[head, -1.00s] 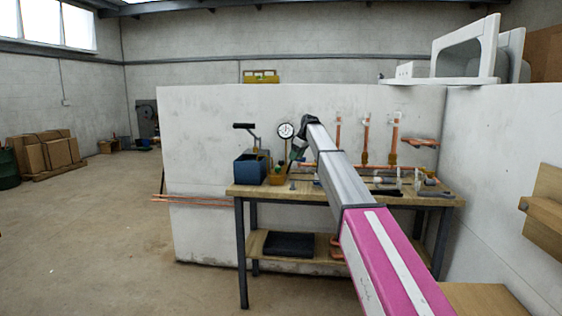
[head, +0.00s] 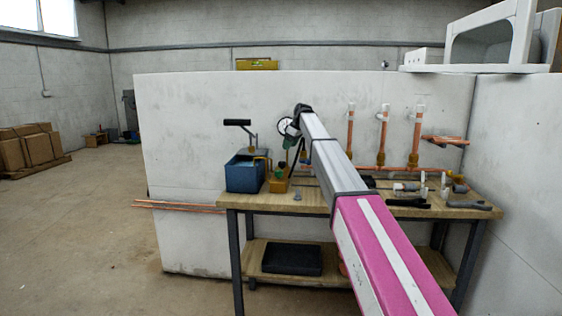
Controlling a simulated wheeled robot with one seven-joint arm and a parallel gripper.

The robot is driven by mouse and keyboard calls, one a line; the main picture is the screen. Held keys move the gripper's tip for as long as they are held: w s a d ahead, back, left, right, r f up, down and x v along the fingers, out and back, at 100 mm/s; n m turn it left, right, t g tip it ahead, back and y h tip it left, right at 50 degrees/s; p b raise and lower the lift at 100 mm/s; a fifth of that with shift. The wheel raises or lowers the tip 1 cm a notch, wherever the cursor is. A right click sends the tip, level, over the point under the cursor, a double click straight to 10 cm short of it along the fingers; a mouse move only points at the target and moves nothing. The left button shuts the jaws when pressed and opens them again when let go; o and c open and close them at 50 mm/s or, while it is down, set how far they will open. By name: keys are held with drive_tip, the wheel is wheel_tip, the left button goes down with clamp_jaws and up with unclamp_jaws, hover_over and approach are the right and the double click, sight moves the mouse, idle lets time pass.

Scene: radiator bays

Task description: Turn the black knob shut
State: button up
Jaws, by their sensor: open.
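I cannot clearly pick out the black knob; it is too small or hidden behind my arm. My arm reaches from the lower right to a dark wrist joint above the bench, and my gripper (head: 292,165) hangs below it, small and dark, with its open jaws hard to make out. It appears in front of the brass-coloured fitting (head: 279,184), beside the blue box pump (head: 245,175) with its black T-handle (head: 237,122). A round white gauge (head: 285,127) is partly behind the wrist. I cannot tell whether the gripper touches anything.
The wooden workbench (head: 335,201) stands against a pale wall panel (head: 200,120). Copper pipes (head: 383,135) rise at its right, with loose tools and fittings in front. A black tray (head: 292,259) lies on the lower shelf. Copper tubes (head: 175,206) stick out left.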

sight(282, 165)
drive_tip(key=x, duration=1)
drive_tip(key=shift+w+a+f, duration=0.1)
drive_tip(key=shift+a+f, duration=0.05)
drive_tip(key=shift+f, duration=0.15)
drive_tip(key=c, duration=0.9)
